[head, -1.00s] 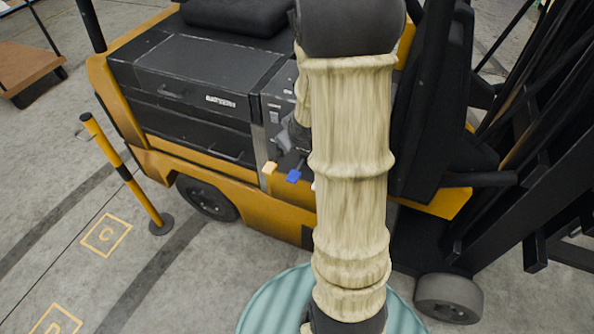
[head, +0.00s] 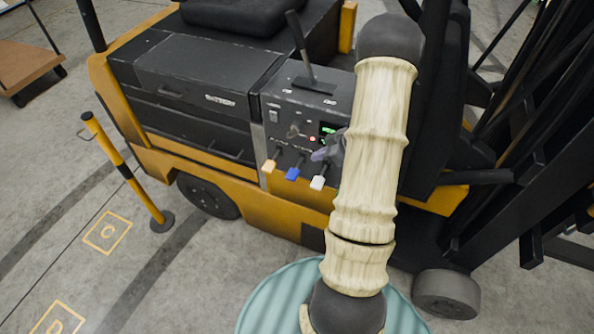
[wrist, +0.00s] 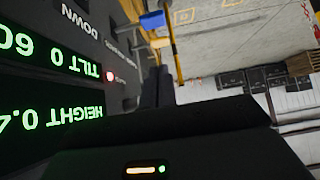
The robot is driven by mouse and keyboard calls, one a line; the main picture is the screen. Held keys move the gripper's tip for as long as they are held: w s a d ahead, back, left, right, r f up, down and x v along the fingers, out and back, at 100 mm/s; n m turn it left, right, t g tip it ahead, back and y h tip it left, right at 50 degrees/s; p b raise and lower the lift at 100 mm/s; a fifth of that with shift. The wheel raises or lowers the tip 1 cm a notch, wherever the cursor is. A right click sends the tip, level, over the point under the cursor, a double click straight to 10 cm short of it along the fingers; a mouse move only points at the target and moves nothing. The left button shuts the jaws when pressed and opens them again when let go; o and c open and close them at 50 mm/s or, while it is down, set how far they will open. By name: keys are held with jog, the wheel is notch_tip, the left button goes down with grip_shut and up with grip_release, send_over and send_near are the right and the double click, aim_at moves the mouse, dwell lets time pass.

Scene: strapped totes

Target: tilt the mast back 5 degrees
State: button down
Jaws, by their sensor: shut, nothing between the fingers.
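The forklift's black mast (head: 545,140) stands at the right of the head view. The black control panel (head: 283,118) carries three levers with an orange knob (head: 269,166), a blue knob (head: 292,173) and a white knob (head: 317,183). A green display (head: 328,128) is partly hidden by my arm; in the wrist view (wrist: 50,85) it reads upside down, with a TILT line starting 0 and a HEIGHT line starting 0, both cut off. My gripper (head: 322,154) is shut and empty, just above the white knob; contact cannot be told. The blue knob also shows in the wrist view (wrist: 152,20).
A red light (head: 312,138) sits beside the display. A taller black lever (head: 300,40) rises behind the panel. A yellow-black post (head: 125,172) stands on the floor at left. The floor between post and forklift is clear.

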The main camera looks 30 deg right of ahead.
jog(key=p, duration=0.2)
send_over(290, 174)
jog(key=s+d, duration=0.2)
notch_tip(290, 174, down, 6)
notch_tip(290, 174, down, 3)
jog(key=shift+a+f+p, duration=0.15)
jog(key=shift+f+p, duration=0.05)
jog(key=shift+p, duration=0.35)
jog(key=shift+f, duration=0.85)
